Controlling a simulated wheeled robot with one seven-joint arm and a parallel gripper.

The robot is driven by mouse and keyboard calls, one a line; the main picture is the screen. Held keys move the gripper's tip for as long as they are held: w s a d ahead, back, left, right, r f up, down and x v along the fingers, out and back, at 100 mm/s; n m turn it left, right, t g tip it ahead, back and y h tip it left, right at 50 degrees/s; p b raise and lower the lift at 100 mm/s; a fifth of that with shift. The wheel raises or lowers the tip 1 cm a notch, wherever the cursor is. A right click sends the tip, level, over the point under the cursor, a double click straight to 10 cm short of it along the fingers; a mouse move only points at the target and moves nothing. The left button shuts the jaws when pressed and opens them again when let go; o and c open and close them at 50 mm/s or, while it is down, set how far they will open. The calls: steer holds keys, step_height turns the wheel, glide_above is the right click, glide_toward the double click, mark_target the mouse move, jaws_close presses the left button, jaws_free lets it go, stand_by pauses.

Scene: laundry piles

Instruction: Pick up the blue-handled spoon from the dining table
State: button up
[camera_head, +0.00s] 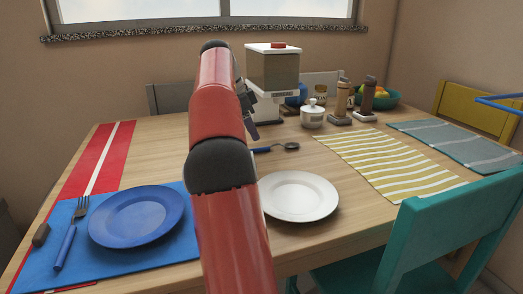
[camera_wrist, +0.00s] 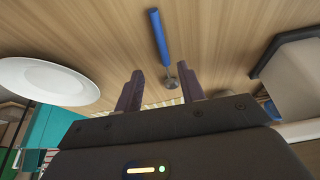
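The blue-handled spoon (camera_head: 264,150) lies on the wooden dining table (camera_head: 305,148), behind the white plate. Its metal bowl points right, and the handle's left end is hidden behind my arm in the head view. In the wrist view the blue handle of the spoon (camera_wrist: 158,36) lies beyond my fingers, with the bowl showing in the gap between them. My gripper (camera_wrist: 161,74) is open and empty, with two dark fingers spread apart. In the head view my gripper (camera_head: 251,126) is partly hidden by my red arm, close to the spoon.
A white plate (camera_head: 298,196) sits in front of the spoon. A blender-like appliance (camera_head: 273,80) and a white lidded pot (camera_head: 312,115) stand behind it. A blue plate (camera_head: 137,216) and a fork (camera_head: 71,234) lie at left. A teal chair (camera_head: 455,222) is at front right.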

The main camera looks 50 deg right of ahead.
mark_target(258, 148)
steer(key=x, duration=0.2)
steer(key=b+x, duration=0.1)
steer(key=x, duration=0.2)
steer(key=shift+w+d+f, duration=0.1)
steer(key=shift+d+f, duration=0.1)
steer(key=shift+d, duration=0.25)
steer(key=shift+f, duration=0.15)
jaws_close()
